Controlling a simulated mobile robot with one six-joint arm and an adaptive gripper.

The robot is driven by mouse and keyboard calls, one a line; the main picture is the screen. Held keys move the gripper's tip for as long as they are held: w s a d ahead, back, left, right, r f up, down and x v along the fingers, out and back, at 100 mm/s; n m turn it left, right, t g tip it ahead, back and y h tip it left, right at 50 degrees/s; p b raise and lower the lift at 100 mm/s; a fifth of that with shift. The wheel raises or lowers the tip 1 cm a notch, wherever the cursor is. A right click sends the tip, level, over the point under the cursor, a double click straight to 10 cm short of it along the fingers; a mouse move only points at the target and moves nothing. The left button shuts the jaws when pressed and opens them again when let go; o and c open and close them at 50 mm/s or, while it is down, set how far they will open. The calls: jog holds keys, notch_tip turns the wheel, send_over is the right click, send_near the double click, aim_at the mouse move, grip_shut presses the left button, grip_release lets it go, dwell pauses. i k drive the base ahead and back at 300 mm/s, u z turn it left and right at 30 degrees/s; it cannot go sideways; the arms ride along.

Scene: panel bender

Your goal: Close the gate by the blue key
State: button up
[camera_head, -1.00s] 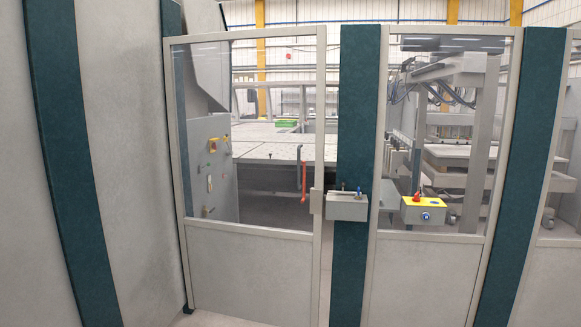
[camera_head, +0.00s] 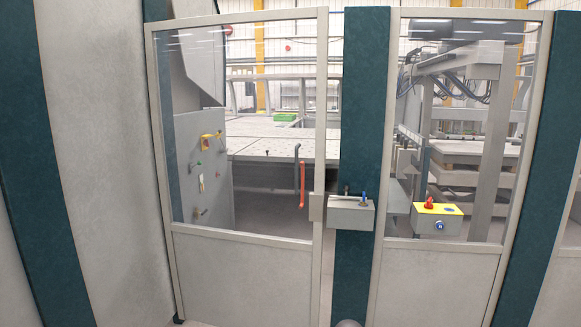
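The gate (camera_head: 240,285) is a pale-framed door with a clear upper pane and a solid grey lower panel, left of a dark green post (camera_head: 361,120). A narrow gap shows between the gate's right edge and the post, so it looks slightly ajar. A red handle (camera_head: 302,185) is on its right side. A small grey lock box (camera_head: 351,217) sits on the post, with the blue key (camera_head: 363,198) upright on its top. A latch plate (camera_head: 316,207) on the gate's edge is beside the box. My gripper is not recognisable in view.
A yellow-topped control box (camera_head: 437,218) with a red knob and a blue button is mounted on the right panel. Grey wall panels stand at the left. A rounded grey piece (camera_head: 348,323) shows at the bottom edge; I cannot tell what it is. Machinery stands behind the panes.

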aim_at(222, 278)
jog(key=z, duration=0.05)
jog(key=i, duration=0.95)
jog(key=z, duration=0.35)
